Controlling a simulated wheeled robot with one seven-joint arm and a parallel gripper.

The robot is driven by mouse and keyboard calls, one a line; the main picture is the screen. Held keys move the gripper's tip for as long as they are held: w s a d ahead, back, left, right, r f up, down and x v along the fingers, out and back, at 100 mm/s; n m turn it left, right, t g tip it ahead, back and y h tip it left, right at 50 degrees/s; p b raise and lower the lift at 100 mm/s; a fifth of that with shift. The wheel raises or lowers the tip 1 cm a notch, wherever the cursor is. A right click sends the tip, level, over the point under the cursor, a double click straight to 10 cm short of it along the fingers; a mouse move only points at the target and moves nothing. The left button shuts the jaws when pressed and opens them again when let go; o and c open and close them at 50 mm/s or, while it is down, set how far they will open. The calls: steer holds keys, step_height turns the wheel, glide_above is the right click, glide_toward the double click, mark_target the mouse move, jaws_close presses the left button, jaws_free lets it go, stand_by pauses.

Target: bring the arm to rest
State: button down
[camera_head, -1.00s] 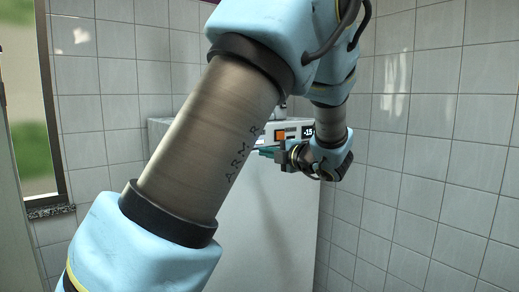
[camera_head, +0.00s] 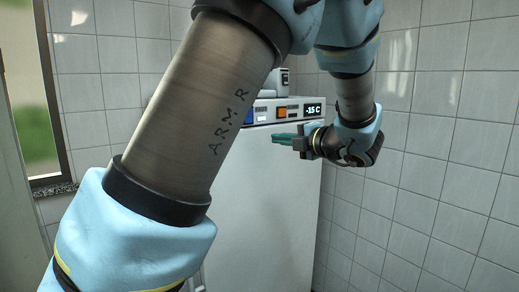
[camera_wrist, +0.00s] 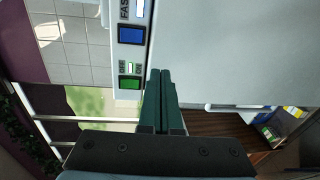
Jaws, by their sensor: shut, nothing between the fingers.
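My gripper (camera_head: 275,138) is at the right of the head view, in front of the upper part of a white cabinet-like appliance (camera_head: 262,210). Its green fingers point left and are closed together with nothing between them. In the wrist view, the shut fingers (camera_wrist: 160,100) show at the centre, beside the appliance's control panel (camera_wrist: 130,60). I cannot tell whether they touch anything. My arm crosses the head view and hides part of the appliance.
The appliance panel has a blue button (camera_wrist: 131,35), a green switch (camera_wrist: 129,83) and a display (camera_head: 313,110). A small device (camera_head: 281,82) stands on top. Tiled walls (camera_head: 440,130) stand close on the right. A window (camera_head: 22,90) is at the left.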

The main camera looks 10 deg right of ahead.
steer(key=s+a+f+n+g, duration=0.2)
steer(key=a+f+n+g, duration=0.3)
steer(key=a+f+n, duration=0.3)
steer(key=s+a+f+n+g, duration=0.3)
steer(key=a+f+n+g, duration=0.25)
steer(key=a+n, duration=0.5)
steer(key=s+a+f+n+g+h, duration=0.1)
steer(key=s+a+f+n+h, duration=0.2)
steer(key=n, duration=1.1)
steer(key=s+a+f+n+g+h, duration=0.1)
steer(key=s+a+f+n+h, duration=0.2)
steer(key=n, duration=1.1)
steer(key=s+h, duration=0.2)
steer(key=shift+s+a+f, duration=0.15)
steer(key=shift+s+a, duration=0.2)
steer(key=shift+a, duration=0.05)
steer(key=shift+g, duration=0.25)
